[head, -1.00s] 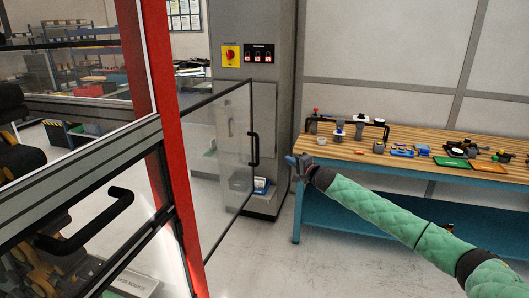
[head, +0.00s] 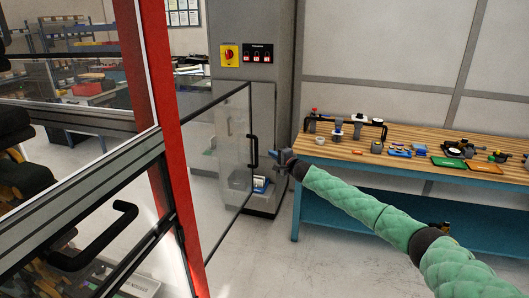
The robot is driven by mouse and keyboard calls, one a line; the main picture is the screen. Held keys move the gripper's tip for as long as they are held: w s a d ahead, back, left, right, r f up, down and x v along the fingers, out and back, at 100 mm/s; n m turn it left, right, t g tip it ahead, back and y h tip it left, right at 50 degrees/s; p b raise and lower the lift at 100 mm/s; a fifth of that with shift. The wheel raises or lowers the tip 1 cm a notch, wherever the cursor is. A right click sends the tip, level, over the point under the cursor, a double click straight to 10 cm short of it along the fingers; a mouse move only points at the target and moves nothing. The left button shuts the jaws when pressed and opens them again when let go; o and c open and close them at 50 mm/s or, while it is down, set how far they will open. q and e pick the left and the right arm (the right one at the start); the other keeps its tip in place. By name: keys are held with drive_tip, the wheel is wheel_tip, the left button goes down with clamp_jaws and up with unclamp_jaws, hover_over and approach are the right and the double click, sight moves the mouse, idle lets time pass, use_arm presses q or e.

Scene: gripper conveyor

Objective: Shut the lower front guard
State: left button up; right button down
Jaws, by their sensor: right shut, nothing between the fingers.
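A clear guard door (head: 225,170) with a thin dark frame stands swung open beside the red post (head: 178,160) of the machine. A black upright handle (head: 252,151) sits near its free edge. I take this door to be the lower front guard. My right gripper (head: 274,156), on the green-sleeved arm, is shut and empty. In the picture it is just right of the handle; a small gap shows between them, and I cannot tell the depth between them. My left gripper is out of view.
Another framed panel with a black handle (head: 95,238) fills the lower left. A grey cabinet (head: 250,100) with a yellow and red switch (head: 230,56) stands behind the door. A workbench (head: 345,150) with several parts is at right. The floor (head: 258,260) between is clear.

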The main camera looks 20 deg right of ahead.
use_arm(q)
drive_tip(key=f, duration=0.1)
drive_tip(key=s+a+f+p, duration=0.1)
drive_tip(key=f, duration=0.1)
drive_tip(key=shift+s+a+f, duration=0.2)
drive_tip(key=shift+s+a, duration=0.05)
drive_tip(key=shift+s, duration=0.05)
use_arm(e)
drive_tip(key=a, duration=0.1)
drive_tip(key=w+a, duration=0.1)
drive_tip(key=a, duration=0.1)
drive_tip(key=shift+w+a+f, duration=0.1)
drive_tip(key=shift+w+a, duration=0.2)
